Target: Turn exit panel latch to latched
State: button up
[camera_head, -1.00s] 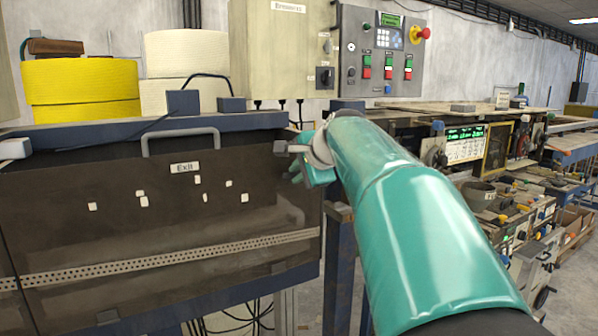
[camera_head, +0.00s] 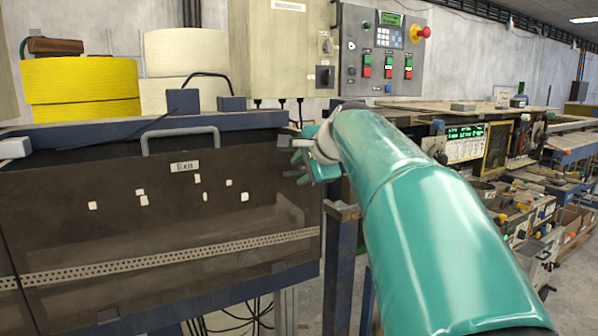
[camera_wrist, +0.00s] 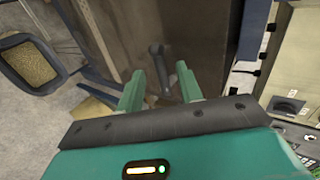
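The dark exit panel (camera_head: 110,220) carries an "Exit" label (camera_head: 184,167) and a grey handle on top. In the wrist view, the grey latch lever (camera_wrist: 158,65) sits on the panel face, running roughly toward my gripper. My gripper (camera_wrist: 158,88) is open, with one green finger on each side of the lever's near end. I cannot tell whether either finger touches it. In the head view, my gripper (camera_head: 298,160) is at the panel's upper right edge, and its fingers and arm largely hide the latch.
A control box with buttons and a red emergency stop (camera_head: 385,50) stands above and behind my arm. Yellow (camera_head: 80,85) and white rolls (camera_head: 187,60) sit behind the panel. A bin of grains (camera_wrist: 32,62) shows at the wrist view's left. Workbenches fill the right side.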

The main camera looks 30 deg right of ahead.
jog(key=v, duration=1.1)
jog(key=shift+s+r, duration=0.2)
jog(key=shift+s, duration=0.15)
jog(key=s+a+f+n+g, duration=0.2)
jog(key=s+a+f+n, duration=0.3)
jog(key=f, duration=0.5)
jog(key=s+a+f+n+g, duration=0.1)
jog(key=s+a+f+n, duration=0.4)
jog(key=a+f, duration=0.5)
jog(key=s+a+f+n+g, duration=0.2)
jog(key=s+a+f+n, duration=0.3)
jog(key=f, duration=0.7)
jog(key=a+n, duration=0.2)
jog(key=n, duration=0.1)
jog(key=shift+s+a+f+n+g+y, duration=0.2)
jog(key=shift+f+n+g+y, duration=0.1)
jog(key=shift+y, duration=0.1)
